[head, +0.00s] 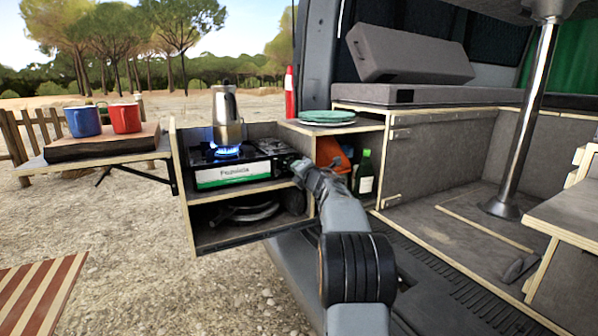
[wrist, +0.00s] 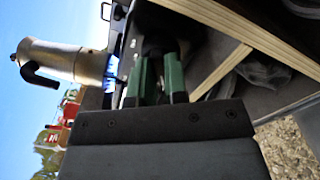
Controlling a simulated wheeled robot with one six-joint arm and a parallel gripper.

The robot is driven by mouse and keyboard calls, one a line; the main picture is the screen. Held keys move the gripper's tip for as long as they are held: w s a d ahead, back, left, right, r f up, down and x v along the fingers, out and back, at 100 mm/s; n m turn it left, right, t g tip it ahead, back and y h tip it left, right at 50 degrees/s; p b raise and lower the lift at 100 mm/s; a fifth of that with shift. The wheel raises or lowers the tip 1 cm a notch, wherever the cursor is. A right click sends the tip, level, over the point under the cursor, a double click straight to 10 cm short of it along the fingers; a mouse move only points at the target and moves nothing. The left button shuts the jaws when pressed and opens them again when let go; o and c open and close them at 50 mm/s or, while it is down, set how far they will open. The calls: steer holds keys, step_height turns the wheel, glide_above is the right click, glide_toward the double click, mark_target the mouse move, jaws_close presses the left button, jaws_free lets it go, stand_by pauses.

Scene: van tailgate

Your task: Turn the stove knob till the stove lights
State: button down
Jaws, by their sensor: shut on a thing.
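The camping stove (head: 222,176) sits on the upper shelf of the tailgate kitchen box, with a green-and-white label on its front. A blue flame (head: 228,152) burns on its burner under a metal moka pot (head: 226,108). The flame (wrist: 112,66) and the pot (wrist: 60,60) also show in the wrist view. My gripper (head: 300,166) is at the stove's right front end. In the wrist view its green fingers (wrist: 160,72) are closed on the stove knob, a dark shape between the tips. The knob is hidden in the head view.
Plates (head: 327,116) are stacked on the box top to the right. A green bottle (head: 364,172) and an orange item stand below them. A red mug (head: 125,118) and a blue mug (head: 83,122) stand on a side table at left. Pans lie on the lower shelf.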

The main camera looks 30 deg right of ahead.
stand_by(0.4)
steer(key=c, duration=1.1)
jaws_free()
steer(key=shift+c, duration=0.2)
steer(key=s+a+p, duration=0.1)
steer(key=s+a, duration=0.1)
steer(key=s, duration=1.1)
steer(key=shift+s, duration=0.35)
